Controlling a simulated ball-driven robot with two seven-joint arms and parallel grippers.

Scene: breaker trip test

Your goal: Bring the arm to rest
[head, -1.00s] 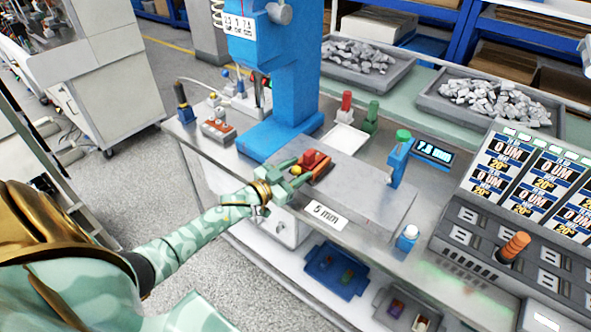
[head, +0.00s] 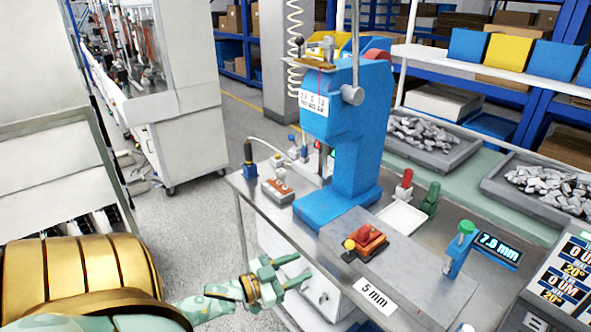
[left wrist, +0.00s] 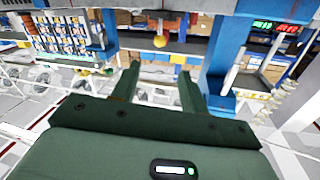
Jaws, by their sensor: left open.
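My left gripper (head: 298,272) is open and empty in the head view, in front of the workbench's left front edge. It is apart from the orange and red switch block (head: 370,240), which has a yellow knob (head: 349,244) on its left side. The block sits on a grey plate (head: 425,282) with a "5 mm" label. In the left wrist view the two dark green fingers (left wrist: 160,88) are spread with nothing between them. A small yellow round thing (left wrist: 160,41) shows beyond them. My right gripper is not in view.
A blue press (head: 350,140) stands on the bench behind the switch block. A blue stand with a green knob (head: 466,228) and a display reading 7.8 mm (head: 499,250) are to the right. Grey floor (head: 195,220) lies open left of the bench.

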